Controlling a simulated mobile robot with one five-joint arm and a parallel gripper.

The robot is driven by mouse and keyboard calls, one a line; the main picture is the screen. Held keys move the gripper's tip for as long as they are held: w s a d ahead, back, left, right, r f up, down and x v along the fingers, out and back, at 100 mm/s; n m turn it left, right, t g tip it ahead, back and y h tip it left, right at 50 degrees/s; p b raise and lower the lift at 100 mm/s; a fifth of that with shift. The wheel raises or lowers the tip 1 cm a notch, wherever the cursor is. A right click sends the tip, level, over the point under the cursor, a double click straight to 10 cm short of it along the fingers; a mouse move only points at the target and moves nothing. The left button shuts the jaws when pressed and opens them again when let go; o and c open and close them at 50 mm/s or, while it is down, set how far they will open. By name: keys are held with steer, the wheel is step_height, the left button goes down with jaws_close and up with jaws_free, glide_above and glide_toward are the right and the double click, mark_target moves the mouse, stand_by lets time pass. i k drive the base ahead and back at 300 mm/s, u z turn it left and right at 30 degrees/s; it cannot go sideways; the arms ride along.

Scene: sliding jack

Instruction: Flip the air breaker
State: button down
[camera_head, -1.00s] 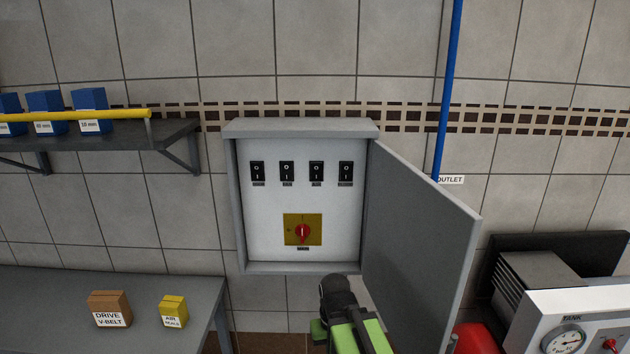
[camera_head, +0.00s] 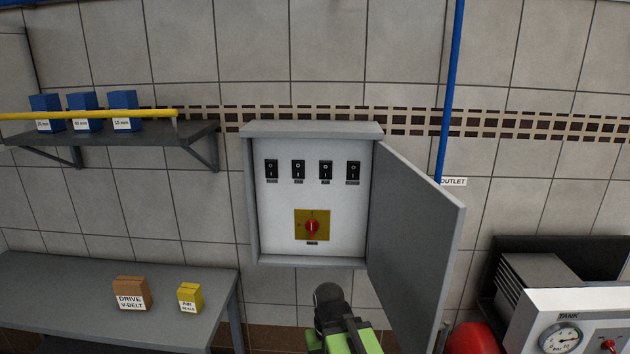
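A grey breaker cabinet (camera_head: 249,200) hangs on the tiled wall, its door (camera_head: 415,230) swung open to the right. Inside, a row of several black rocker breakers runs along the top: the first (camera_head: 271,169), the second (camera_head: 298,169), the third (camera_head: 325,170) and the last (camera_head: 353,171). Their small labels are too small to read, so I cannot tell which is the air breaker. Below is a red rotary switch (camera_head: 312,227) on a yellow plate. My black and green arm end shows at the bottom, below the cabinet and apart from it. Its fingers cannot be made out.
A shelf (camera_head: 200,133) with blue boxes and a yellow rail is at left. A bench (camera_head: 60,300) below holds a brown box (camera_head: 131,294) and a yellow box (camera_head: 190,298). A tank gauge panel (camera_head: 585,302) and red tank (camera_head: 470,339) stand at right. A blue pipe (camera_head: 450,90) runs down the wall.

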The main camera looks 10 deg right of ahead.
mark_target(325, 167)
steer(key=u, duration=0.3)
steer(key=k, duration=1.1)
steer(key=u, duration=1.05)
steer(key=i, duration=2.2)
steer(key=z, duration=0.45)
